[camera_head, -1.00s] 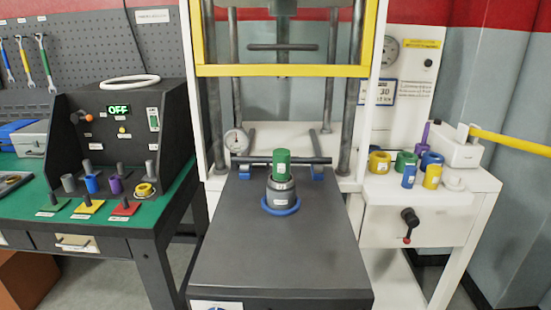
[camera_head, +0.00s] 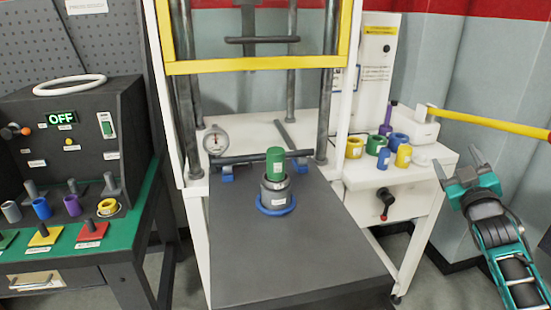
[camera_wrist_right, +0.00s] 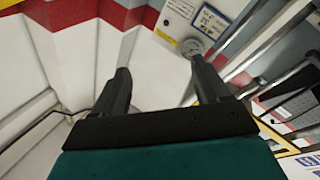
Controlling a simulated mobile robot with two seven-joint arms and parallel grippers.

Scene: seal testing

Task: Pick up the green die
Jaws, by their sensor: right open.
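A green ring-shaped piece (camera_head: 376,145) stands on the white side table, between a yellow ring and a blue ring. A green cylinder (camera_head: 276,163) stands upright in a grey cylindrical holder (camera_head: 276,193) with a blue ring at its base, on the dark press plate. I cannot tell for sure which green piece is called the die. My right gripper (camera_head: 458,163) is open and empty, raised to the right of the side table and apart from both green pieces. Its spread fingers show in the right wrist view (camera_wrist_right: 160,75), with no green piece between them. My left gripper is not in view.
The white side table (camera_head: 425,178) also holds a yellow ring (camera_head: 354,147), a blue ring (camera_head: 398,140) and small cylinders. A yellow bar (camera_head: 490,123) extends above its right side. The press frame (camera_head: 255,65) stands left of it. A green bench is at far left.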

